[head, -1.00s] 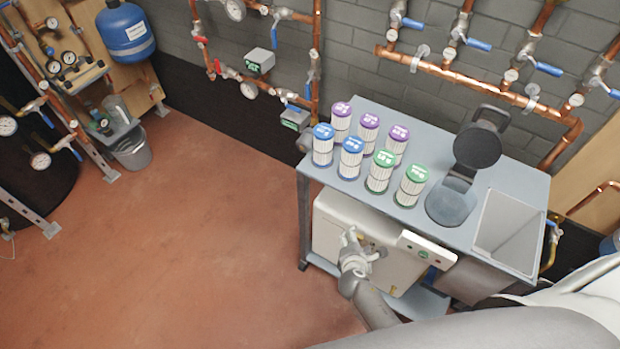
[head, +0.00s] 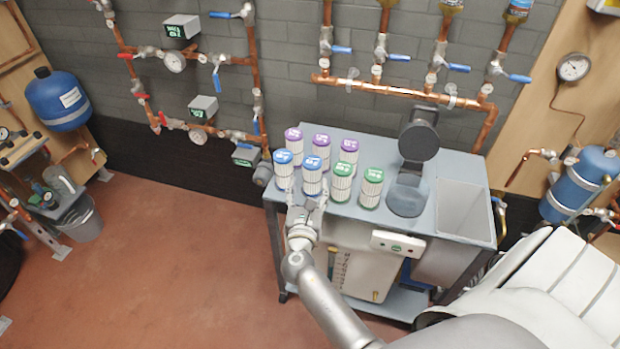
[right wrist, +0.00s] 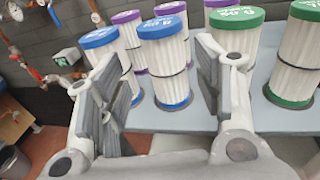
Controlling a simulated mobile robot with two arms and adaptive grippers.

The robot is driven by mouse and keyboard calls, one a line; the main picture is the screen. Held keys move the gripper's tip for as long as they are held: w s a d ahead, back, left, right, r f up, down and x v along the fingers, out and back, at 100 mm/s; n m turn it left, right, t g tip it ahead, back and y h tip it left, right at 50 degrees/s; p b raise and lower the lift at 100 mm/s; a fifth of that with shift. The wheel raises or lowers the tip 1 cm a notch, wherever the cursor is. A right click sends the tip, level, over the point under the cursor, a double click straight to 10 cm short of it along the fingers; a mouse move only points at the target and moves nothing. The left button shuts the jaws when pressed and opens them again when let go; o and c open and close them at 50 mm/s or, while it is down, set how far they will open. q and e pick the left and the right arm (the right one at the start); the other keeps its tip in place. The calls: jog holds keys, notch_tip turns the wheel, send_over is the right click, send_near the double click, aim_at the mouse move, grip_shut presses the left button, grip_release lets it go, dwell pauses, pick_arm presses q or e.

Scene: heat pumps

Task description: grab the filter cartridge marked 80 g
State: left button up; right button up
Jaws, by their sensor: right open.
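Several white pleated filter cartridges with coloured caps stand upright on the grey cart top: purple-capped ones (head: 293,144) at the back, two blue-capped ones at the front left, two green-capped ones (head: 343,178) at the front right. The cap labels are too small and blurred for me to read a weight. My right gripper (head: 307,190) is open and empty, just in front of the right-hand blue cartridge (head: 312,178). In the right wrist view this blue cartridge (right wrist: 169,88) shows between the spread fingers, beyond them. A green cartridge (right wrist: 235,45) shows partly behind the right finger.
A black hinged device with a round base (head: 407,198) stands right of the cartridges. A grey sink-like bin (head: 463,210) is set into the cart's right end. A white box (head: 398,243) is under the cart top's front edge. Copper pipes (head: 390,88) run along the wall.

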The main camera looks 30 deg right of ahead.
aim_at(312, 175)
jog(key=x, duration=0.3)
jog(key=shift+w+d+f, duration=0.15)
jog(key=shift+d+f, duration=0.1)
jog(key=b+x, duration=0.1)
jog(key=x, duration=0.4)
jog(key=shift+d+b, duration=0.15)
jog(key=shift+b, duration=0.2)
jog(key=shift+r, duration=0.15)
jog(key=shift+c, duration=1)
jog(key=c, duration=0.7)
